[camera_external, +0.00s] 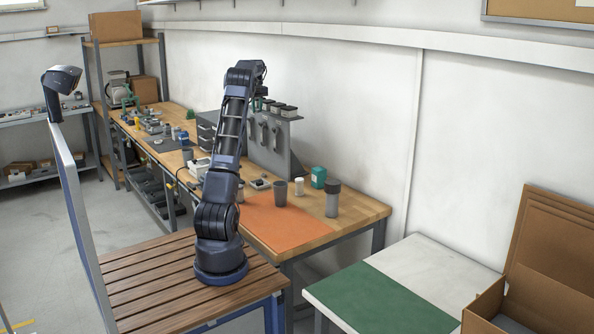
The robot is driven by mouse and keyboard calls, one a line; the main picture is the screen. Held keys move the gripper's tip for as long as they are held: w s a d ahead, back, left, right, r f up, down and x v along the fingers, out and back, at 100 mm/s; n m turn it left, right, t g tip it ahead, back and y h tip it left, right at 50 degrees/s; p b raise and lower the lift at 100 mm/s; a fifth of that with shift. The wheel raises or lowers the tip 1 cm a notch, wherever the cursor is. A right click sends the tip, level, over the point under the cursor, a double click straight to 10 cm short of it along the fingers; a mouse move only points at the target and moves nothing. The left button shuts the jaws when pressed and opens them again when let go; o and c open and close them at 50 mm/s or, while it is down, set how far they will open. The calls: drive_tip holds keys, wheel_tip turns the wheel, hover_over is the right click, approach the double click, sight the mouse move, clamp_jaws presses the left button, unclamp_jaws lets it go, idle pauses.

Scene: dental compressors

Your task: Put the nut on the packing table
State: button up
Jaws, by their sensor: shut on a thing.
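My gripper (259,88) is high above the back part of the wooden workbench, at the far end of my raised arm. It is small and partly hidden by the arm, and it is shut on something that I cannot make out. I cannot pick out the nut anywhere in this view. The packing table (440,262) is at the lower right, with a pale top, a green mat (385,301) and an open cardboard box. My gripper is far from it, up and to the left.
The wooden workbench (352,211) has an orange mat (277,222), a grey canister (333,199), a cup (280,193) and a grey upright panel (277,146). The cardboard box (545,285) stands at the packing table's right. The green mat looks clear.

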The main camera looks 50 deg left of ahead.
drive_tip(key=w+d+f+m, duration=0.1)
drive_tip(key=w+d+m, duration=0.15)
drive_tip(key=d, duration=0.75)
drive_tip(key=w+d+f+m, duration=0.15)
drive_tip(key=d+m, duration=0.25)
drive_tip(key=d, duration=0.6)
drive_tip(key=w+d+m, duration=0.3)
drive_tip(key=d, duration=0.7)
drive_tip(key=m, duration=0.6)
hover_over(423, 262)
wheel_tip(423, 262, down, 18)
wheel_tip(423, 262, down, 20)
drive_tip(key=shift+d+f, duration=0.1)
drive_tip(key=shift+f, duration=0.1)
drive_tip(key=shift+f, duration=0.1)
